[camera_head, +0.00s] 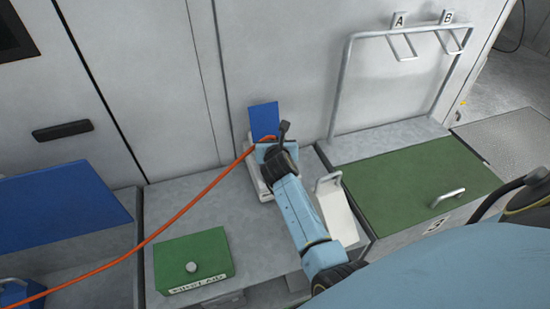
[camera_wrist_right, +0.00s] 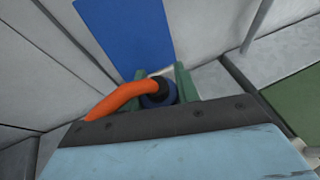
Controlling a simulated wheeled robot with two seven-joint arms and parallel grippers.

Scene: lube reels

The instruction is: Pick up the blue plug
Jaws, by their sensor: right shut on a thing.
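The blue plug (camera_wrist_right: 158,95) shows in the right wrist view, with a dark collar and a thick orange cable (camera_wrist_right: 118,100) bending away to the left. My right gripper (camera_wrist_right: 162,88) has its two green fingers on either side of the plug and is shut on it. In the head view, the right gripper (camera_head: 268,145) is at the back of the grey bench, in front of an upright blue panel (camera_head: 264,119). The plug itself is mostly hidden there. The orange cable (camera_head: 185,209) runs from the gripper down to the lower left. My left gripper is not in view.
A green box lid (camera_head: 193,259) with a knob sits on the bench at front left. A green lid (camera_head: 420,176) with a handle lies to the right, below a metal frame (camera_head: 338,92) with hooks A and B. A blue panel (camera_head: 60,207) is at left.

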